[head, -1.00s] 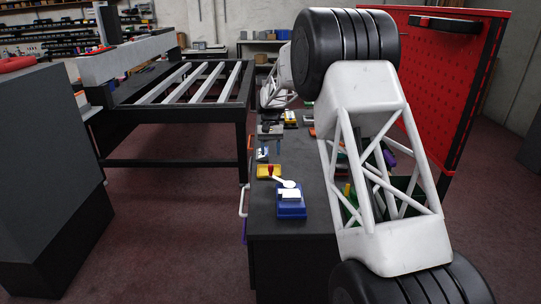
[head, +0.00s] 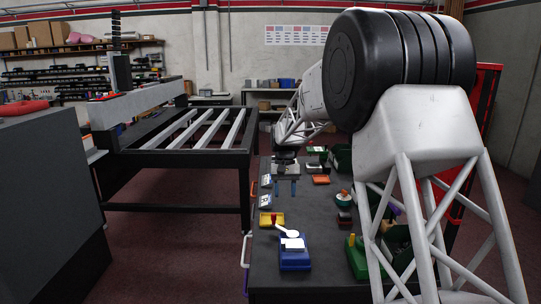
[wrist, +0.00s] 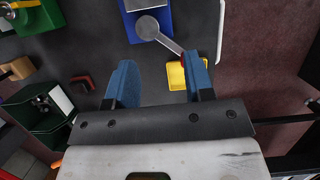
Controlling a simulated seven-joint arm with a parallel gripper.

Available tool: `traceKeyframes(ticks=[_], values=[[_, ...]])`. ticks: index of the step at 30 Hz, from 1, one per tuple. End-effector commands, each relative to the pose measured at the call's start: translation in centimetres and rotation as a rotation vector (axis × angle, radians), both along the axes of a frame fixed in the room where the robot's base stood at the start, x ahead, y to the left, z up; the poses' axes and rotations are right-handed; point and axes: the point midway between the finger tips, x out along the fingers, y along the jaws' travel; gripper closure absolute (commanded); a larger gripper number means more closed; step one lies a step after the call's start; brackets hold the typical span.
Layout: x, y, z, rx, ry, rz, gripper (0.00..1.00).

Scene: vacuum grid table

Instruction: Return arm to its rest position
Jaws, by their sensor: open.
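My arm rises at the right of the head view and reaches over the dark workbench (head: 330,245). How high the fingers are above the bench is hard to tell.
A green bin (wrist: 52,125) and a small dark red part (wrist: 84,82) lie on the bench. A vacuum grid table (head: 180,150) stands at the left with open floor before it. A red panel (head: 488,90) stands behind my arm at the right.

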Motion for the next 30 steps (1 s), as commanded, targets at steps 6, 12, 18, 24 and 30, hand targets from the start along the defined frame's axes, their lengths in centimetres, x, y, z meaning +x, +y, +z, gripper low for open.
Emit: traceKeyframes(ticks=[6, 12, 18, 24, 30], values=[[-4.3, -1.9, 3.2, 0.004, -0.048, -0.005, 0.52], [-8.4, -3.5, 5.5, 0.006, -0.091, -0.010, 0.52], [-12.5, -4.9, 7.4, 0.008, -0.133, -0.013, 0.52], [-16.9, -6.3, 8.9, 0.009, -0.176, -0.018, 0.52], [-21.3, -7.6, 10.0, 0.010, -0.220, -0.023, 0.52]])
